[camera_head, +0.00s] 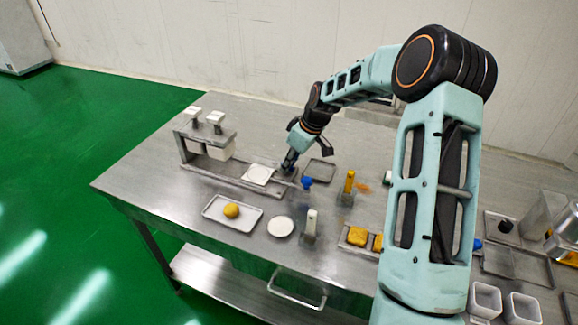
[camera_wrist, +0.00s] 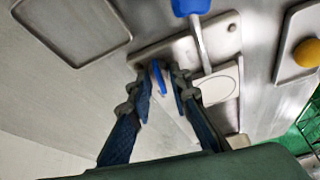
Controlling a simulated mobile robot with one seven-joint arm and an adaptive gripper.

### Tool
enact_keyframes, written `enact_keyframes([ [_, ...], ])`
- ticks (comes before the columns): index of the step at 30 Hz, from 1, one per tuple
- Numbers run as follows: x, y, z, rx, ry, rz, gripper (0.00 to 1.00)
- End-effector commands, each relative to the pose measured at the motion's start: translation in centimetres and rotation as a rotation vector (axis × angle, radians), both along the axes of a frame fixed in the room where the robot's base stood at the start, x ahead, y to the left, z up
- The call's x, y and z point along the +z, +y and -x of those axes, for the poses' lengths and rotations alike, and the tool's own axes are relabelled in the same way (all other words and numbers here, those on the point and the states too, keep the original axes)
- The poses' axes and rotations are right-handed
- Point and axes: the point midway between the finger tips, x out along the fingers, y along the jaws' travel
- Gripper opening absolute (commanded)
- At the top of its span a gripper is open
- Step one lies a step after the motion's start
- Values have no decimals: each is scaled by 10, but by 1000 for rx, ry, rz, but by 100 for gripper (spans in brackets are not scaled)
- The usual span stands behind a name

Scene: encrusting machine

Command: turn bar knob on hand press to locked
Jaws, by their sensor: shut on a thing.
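The hand press shows a grey metal base (camera_wrist: 150,52) with rounded corners, and in the head view this base (camera_head: 228,182) runs along the back left of the table. A metal lever with a blue grip (camera_wrist: 192,7) rises from it, and the blue grip also shows in the head view (camera_head: 307,183). My gripper (camera_wrist: 165,76) reaches down to one end of the base, and it also shows in the head view (camera_head: 287,170). Its fingers are closed on a thin blue bar knob (camera_wrist: 158,78). The knob's lower part and any lock marks are hidden.
A white square plate (camera_head: 258,175) lies on the base near my gripper. White containers under a metal stand (camera_head: 207,133) are at left. A tray (camera_head: 243,223) holds a yellow ball (camera_head: 231,210). An empty shallow tray (camera_head: 319,171) lies right of my gripper. The left table end is bare.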

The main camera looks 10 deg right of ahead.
Motion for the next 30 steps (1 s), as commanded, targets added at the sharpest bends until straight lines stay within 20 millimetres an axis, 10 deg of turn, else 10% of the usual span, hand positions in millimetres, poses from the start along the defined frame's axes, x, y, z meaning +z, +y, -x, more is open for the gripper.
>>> enact_keyframes([
  [30, -1, 8, 1, -947, -5, 3, 0],
])
